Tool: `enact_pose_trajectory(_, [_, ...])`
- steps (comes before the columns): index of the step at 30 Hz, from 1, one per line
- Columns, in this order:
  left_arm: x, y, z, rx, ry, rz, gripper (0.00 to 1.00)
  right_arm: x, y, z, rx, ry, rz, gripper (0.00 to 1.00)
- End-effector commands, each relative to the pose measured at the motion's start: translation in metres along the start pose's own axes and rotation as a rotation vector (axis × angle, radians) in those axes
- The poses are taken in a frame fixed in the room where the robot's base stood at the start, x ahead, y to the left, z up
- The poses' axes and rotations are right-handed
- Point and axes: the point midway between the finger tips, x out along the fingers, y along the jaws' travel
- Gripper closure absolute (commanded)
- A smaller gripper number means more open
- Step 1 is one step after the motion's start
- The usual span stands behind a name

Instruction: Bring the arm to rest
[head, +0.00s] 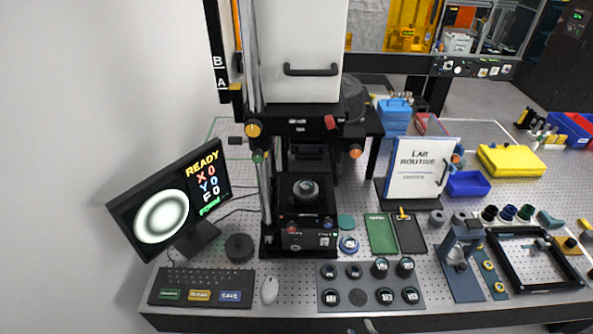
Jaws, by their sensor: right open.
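Only a small part of my right gripper (371,327) shows, at the bottom edge of the head view, in front of the table's front edge. It is open, with nothing seen between its fingers, and it is apart from the things on the table. The rest of it is cut off by the frame. My left gripper is not in view. The interferometer (297,50) stands at the back centre, with a round dark part (306,190) on its stage. The monitor (168,200) at the left reads READY and shows a ring pattern.
A grey tray (371,283) with several round pieces lies near the front edge, close to my right gripper. A keyboard (202,287) and mouse (270,289) are left of it. A blue stand (461,265) and black frame (535,258) crowd the right side.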

Motion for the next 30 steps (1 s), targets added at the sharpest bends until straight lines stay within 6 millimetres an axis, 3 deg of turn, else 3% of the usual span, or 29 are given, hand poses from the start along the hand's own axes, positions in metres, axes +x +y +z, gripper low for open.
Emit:
enact_pose_trajectory(5, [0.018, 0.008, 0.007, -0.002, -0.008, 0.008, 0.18, -0.013, -0.082, 0.097, 0.14, -0.23, -0.122, 0.42])
enact_pose_trajectory(8, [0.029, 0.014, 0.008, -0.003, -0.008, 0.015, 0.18, -0.036, -0.137, 0.158, 0.233, -0.4, -0.2, 0.42])
enact_pose_trajectory(11, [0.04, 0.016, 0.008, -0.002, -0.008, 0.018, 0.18, -0.071, -0.191, 0.214, 0.322, -0.579, -0.272, 0.42])
enact_pose_trajectory(15, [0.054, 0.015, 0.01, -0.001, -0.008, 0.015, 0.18, -0.136, -0.259, 0.281, 0.436, -0.843, -0.359, 0.42])
enact_pose_trajectory(18, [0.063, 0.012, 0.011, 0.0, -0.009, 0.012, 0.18, -0.187, -0.297, 0.314, 0.498, -1.016, -0.405, 0.42])
enact_pose_trajectory(22, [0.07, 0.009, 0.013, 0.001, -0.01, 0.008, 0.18, -0.24, -0.327, 0.339, 0.551, -1.188, -0.44, 0.42])
enact_pose_trajectory(26, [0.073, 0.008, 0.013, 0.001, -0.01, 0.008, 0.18, -0.269, -0.339, 0.348, 0.573, -1.275, -0.456, 0.42])
enact_pose_trajectory(30, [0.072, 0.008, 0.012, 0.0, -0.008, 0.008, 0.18, -0.276, -0.341, 0.349, 0.579, -1.297, -0.458, 0.42])
